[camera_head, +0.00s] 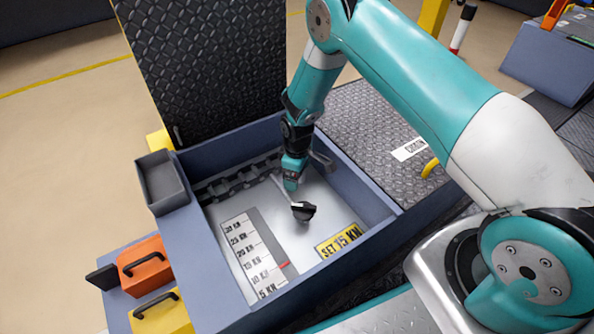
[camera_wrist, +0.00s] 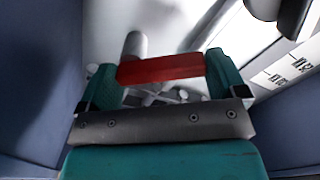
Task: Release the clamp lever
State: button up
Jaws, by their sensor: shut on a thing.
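The red bar (camera_wrist: 160,68), which looks like the clamp lever's handle, lies between my two teal fingers in the wrist view. My gripper (camera_head: 291,183) is shut on it and points down into the open blue-grey box. In the head view the gripper hides the lever. A pale grey post (camera_wrist: 135,44) stands just beyond the bar in the wrist view.
The box has raised walls (camera_head: 381,208) close around my gripper. A chain (camera_head: 235,177) lies along its back wall. A scale plate (camera_head: 250,255) with a red mark and a yellow "SET 15 KN" label (camera_head: 339,241) are on its floor. A treaded lid (camera_head: 205,60) stands open behind.

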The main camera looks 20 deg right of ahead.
jog(key=o, duration=1)
jog(key=shift+r+p, duration=3.8)
jog(key=shift+r, duration=4.9)
